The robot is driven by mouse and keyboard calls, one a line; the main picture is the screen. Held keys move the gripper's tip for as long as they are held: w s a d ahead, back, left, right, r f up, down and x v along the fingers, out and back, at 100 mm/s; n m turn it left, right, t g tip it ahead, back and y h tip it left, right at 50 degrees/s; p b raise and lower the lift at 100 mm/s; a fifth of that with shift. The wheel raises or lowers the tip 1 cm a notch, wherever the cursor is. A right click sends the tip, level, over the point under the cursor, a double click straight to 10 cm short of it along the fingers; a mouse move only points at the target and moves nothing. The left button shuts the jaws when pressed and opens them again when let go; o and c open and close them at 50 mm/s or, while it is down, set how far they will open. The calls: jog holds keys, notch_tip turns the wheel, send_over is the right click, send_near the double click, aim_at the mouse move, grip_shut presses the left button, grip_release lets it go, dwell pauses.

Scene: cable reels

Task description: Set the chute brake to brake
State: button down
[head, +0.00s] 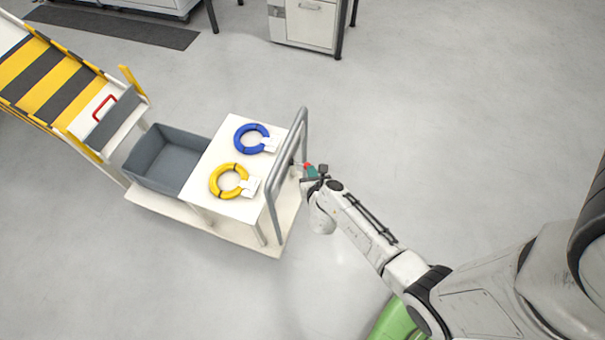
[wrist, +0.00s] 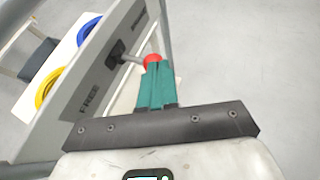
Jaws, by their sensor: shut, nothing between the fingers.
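The chute brake is a grey lever (wrist: 130,59) with a red knob (wrist: 153,58), standing out from a dark slot on a grey plate (wrist: 72,125). The plate reads FREE near its lower end; a second label at the upper end is too slanted to read. Which setting the lever is at, I cannot tell. My gripper (wrist: 157,66) has teal fingers, shut and empty, with their tips right at the knob and covering its lower part. Whether they touch it is unclear. In the head view the red knob (head: 308,166) shows just beyond my gripper (head: 312,171), beside the cart's handle.
The cart (head: 268,241) carries a white table (head: 203,180) with a blue ring (head: 240,132) and a yellow ring (head: 216,181), plus a grey bin (head: 150,185). Its tubular handle (head: 302,118) stands close to my gripper. A striped chute (head: 50,85) is at the left. Floor on the right is clear.

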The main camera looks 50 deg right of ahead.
jog(key=shift+d, duration=0.1)
dwell(0.3)
jog(key=shift+w+a, duration=0.4)
jog(key=shift+a, duration=0.25)
